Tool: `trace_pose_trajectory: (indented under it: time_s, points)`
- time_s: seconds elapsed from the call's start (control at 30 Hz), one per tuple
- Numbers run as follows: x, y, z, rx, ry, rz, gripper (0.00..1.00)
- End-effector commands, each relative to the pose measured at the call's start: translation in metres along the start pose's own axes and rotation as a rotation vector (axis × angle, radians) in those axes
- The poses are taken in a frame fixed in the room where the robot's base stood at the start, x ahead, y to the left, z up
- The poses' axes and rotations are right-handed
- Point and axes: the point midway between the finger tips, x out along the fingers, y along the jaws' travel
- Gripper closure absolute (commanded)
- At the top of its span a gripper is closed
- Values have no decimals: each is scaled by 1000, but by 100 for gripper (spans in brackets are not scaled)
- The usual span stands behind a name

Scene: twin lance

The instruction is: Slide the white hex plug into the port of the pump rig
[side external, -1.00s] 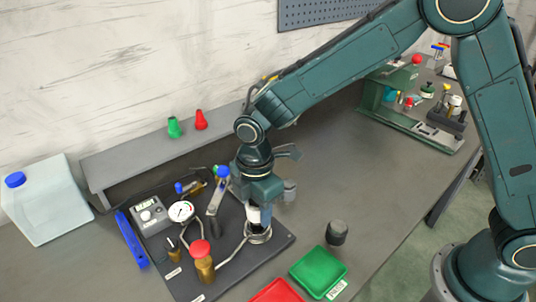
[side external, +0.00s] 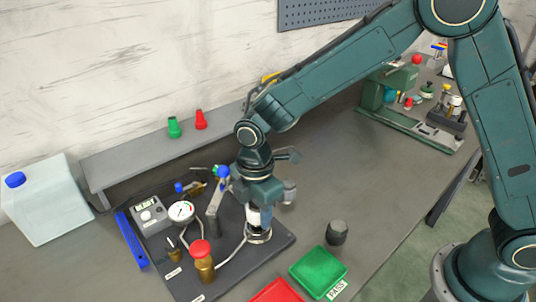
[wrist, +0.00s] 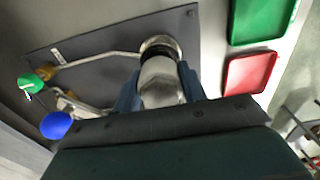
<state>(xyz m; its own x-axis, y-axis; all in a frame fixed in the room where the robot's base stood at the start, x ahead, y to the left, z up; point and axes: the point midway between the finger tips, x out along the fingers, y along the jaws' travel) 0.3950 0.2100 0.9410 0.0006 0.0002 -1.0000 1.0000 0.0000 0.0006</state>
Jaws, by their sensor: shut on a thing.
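The white hex plug (side external: 253,216) is held below my gripper (side external: 258,208), upright over the metal ring of the port (side external: 258,238) on the pump rig (side external: 225,275). In the wrist view the plug (wrist: 160,82) sits between both fingers of my gripper (wrist: 159,88), which are shut on it. A dark band shows at its far end, lined up with the port ring (wrist: 160,43). The plug's lower end is at the port's mouth; how deep it sits cannot be told.
On the rig, a lever with a blue knob (side external: 223,171) stands close left of my gripper. A red-capped brass valve (side external: 203,262), a gauge (side external: 181,211) and a display box (side external: 148,217) are also there. A green tray (side external: 318,271), red tray (side external: 277,292) and dark knob (side external: 337,232) lie right.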

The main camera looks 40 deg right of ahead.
Motion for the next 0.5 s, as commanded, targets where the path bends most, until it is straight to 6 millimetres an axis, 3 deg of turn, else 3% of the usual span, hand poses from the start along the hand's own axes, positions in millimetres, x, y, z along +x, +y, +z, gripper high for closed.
trace_pose_trajectory:
  time_s: [0.5]
  points:
    - [9,0,0,0,0,0,90]
